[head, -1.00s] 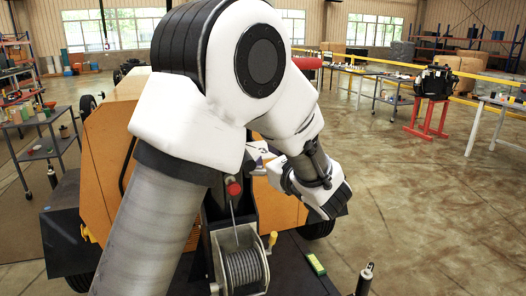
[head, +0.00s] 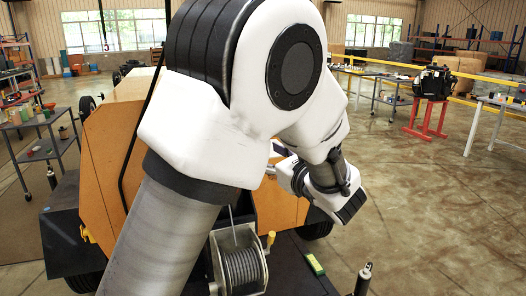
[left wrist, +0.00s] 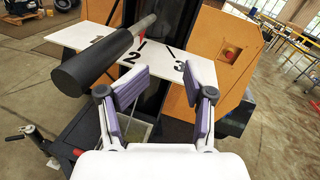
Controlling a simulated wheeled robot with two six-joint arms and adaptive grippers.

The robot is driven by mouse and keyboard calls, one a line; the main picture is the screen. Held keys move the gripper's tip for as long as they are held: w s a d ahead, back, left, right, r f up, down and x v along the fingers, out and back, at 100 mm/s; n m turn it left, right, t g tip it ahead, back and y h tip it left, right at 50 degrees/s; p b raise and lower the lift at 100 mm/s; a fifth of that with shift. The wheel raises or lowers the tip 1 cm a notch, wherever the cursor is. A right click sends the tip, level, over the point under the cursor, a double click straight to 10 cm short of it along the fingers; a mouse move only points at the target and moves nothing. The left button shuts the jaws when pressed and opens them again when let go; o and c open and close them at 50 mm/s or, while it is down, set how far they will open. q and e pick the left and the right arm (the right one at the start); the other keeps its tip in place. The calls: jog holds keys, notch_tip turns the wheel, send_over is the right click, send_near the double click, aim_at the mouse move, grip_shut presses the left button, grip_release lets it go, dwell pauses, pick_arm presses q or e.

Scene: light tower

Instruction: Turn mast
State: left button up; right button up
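In the left wrist view a thick black grip (left wrist: 92,75) on a grey bar (left wrist: 146,26) reaches out over a white plate (left wrist: 205,68) marked 1, 2 and 3. A small red pointer (left wrist: 142,36) shows near the 2. A dark upright column, perhaps the mast (left wrist: 178,28), stands behind the plate. My left gripper (left wrist: 163,88) is open with nothing between its purple pads. The grip lies to the left of its left finger, outside the jaws. My right gripper is not in view.
An orange housing (head: 105,150) flanks the column. A cable winch (head: 240,264) sits low in front, with a yellow-handled part (head: 270,239) beside it. A tool cart (head: 40,150) stands left and a red stand (head: 428,118) right.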

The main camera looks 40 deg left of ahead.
pick_arm(q)
jog(key=v, duration=0.5)
jog(key=shift+d, duration=0.1)
